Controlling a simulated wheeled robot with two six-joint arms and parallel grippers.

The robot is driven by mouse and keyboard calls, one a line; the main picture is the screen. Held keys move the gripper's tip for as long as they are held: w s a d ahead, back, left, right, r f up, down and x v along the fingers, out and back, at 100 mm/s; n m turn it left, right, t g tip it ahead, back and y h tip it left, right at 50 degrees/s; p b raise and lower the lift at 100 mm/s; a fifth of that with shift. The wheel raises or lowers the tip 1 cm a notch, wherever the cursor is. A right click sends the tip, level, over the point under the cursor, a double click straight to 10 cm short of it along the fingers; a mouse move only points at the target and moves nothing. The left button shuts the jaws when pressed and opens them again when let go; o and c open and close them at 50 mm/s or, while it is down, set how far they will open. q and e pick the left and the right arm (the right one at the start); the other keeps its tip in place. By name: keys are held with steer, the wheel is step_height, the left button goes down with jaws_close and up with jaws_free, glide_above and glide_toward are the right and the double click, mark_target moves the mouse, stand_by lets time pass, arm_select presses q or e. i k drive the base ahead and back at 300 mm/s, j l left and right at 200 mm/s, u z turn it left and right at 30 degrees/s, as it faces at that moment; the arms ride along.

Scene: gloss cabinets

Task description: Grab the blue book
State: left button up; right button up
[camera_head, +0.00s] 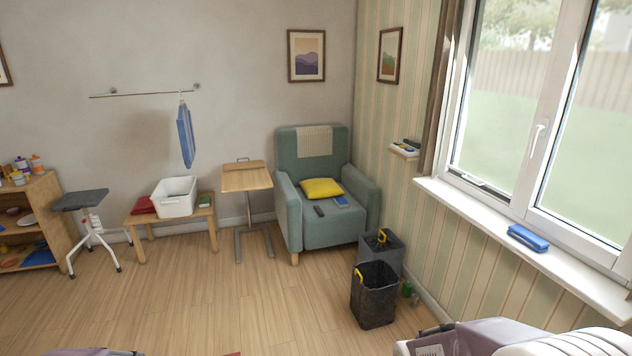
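A small flat blue item (341,200) lies on the seat of the green armchair (330,232), at the right of a dark remote-like object (318,211) and in front of a yellow cushion (321,188). It looks like a small blue book, but it is too small to be sure. Neither gripper shows clearly; only parts of what seem to be my arms show along the bottom edge.
Two dark bins (374,296) stand in front of the armchair's right side. A small wooden side table (246,179) stands at its left. A bench (170,216) holds a white basket (175,197). A stool (80,200) stands farther left. The wooden floor in the middle is clear.

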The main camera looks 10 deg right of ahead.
mark_target(341, 200)
steer(key=i+z, duration=0.1)
steer(key=i, duration=3.25)
steer(key=i+u, duration=0.1)
steer(key=i, duration=0.55)
steer(key=i+l+u, duration=0.1)
steer(key=i, duration=0.5)
steer(key=i+l+u, duration=0.1)
steer(key=i+l, duration=0.15)
steer(key=i, duration=0.4)
